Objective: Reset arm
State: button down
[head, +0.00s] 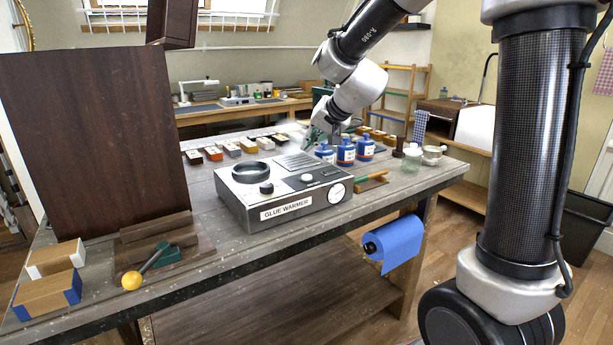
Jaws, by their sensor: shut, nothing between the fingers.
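My gripper (313,137) is above the workbench, at the back right of the glue warmer, and points down. It is small in the head view and partly hidden by my wrist and the bottles. Its fingers are together with nothing seen between them. My arm reaches in from the upper right, bent downward at the wrist. The glue warmer (283,190) is a grey box with a dial on its front, standing on the bench top. Blue bottles (346,152) with white labels stand just right of my gripper.
The workbench (400,187) also holds a green jar (412,158), a white mortar (433,155), wood blocks (50,293) and a yellow-knobbed tool (132,280). A tall dark panel (95,140) stands at the left. A blue roll (400,243) hangs from the bench's front side.

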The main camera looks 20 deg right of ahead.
jog(key=shift+r, duration=0.35)
jog(key=s+f+n+g, duration=0.2)
jog(key=s+f+g, duration=0.15)
jog(key=s, duration=0.25)
jog(key=s+d+r+h, duration=0.1)
jog(key=s+d, duration=0.3)
jog(key=s, duration=0.5)
jog(key=s+d+r+n+h, duration=0.1)
jog(key=s+d, duration=0.4)
jog(key=s, duration=0.5)
jog(key=s+d+n+h, duration=0.1)
jog(key=s+d, duration=0.4)
jog(key=s, duration=0.4)
jog(key=shift+s+r+g+h, duration=0.2)
jog(key=shift+r+g+h, duration=0.15)
jog(key=shift+r+h, duration=0.05)
